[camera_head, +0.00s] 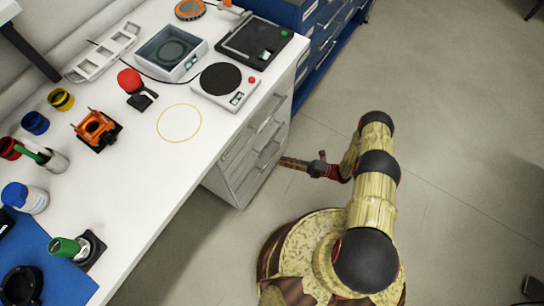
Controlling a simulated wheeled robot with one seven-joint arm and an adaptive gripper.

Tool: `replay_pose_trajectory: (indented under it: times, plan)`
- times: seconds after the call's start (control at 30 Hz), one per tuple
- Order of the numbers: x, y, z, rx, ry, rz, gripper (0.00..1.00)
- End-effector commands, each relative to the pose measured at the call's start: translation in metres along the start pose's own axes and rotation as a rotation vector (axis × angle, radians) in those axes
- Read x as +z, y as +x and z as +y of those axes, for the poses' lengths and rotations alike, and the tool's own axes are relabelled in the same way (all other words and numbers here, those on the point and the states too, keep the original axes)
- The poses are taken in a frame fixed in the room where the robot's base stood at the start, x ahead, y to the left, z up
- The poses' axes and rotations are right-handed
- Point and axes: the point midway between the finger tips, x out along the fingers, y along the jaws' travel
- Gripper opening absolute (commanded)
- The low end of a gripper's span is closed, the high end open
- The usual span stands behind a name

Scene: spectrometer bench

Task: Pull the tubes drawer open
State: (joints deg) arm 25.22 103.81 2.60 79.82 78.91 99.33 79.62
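A white drawer unit (240,172) stands under the bench's right end, with several drawers one above another, each with a bar handle. The drawers look shut, flush with the front. No label is readable, so I cannot tell which is the tubes drawer. My gripper (287,162) is at the end of my arm, pointing left at the unit's lower front, close to the right edge of the drawer fronts. It is small and dark, and I cannot tell whether its fingers are open, shut or touching a handle.
The white bench top (165,165) holds a round-plate scale (240,97), a grey basin (160,62), an orange device (97,130) and several jars. A blue cabinet (325,30) with handles stands behind the drawer unit.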

Motion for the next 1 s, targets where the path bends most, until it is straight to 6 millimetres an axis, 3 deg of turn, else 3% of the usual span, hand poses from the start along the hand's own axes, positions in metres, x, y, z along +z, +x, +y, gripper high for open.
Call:
replay_pose_trajectory:
  times: [0.43, 0.83, 1.0]
  plan:
    - [-0.002, 0.062, -0.001, -0.001, -0.002, 0.005, 0.16]
    - [-0.001, 0.07, 0.0, -0.001, -0.003, 0.003, 0.16]
    - [-0.002, 0.07, 0.0, -0.001, -0.003, 0.003, 0.06]
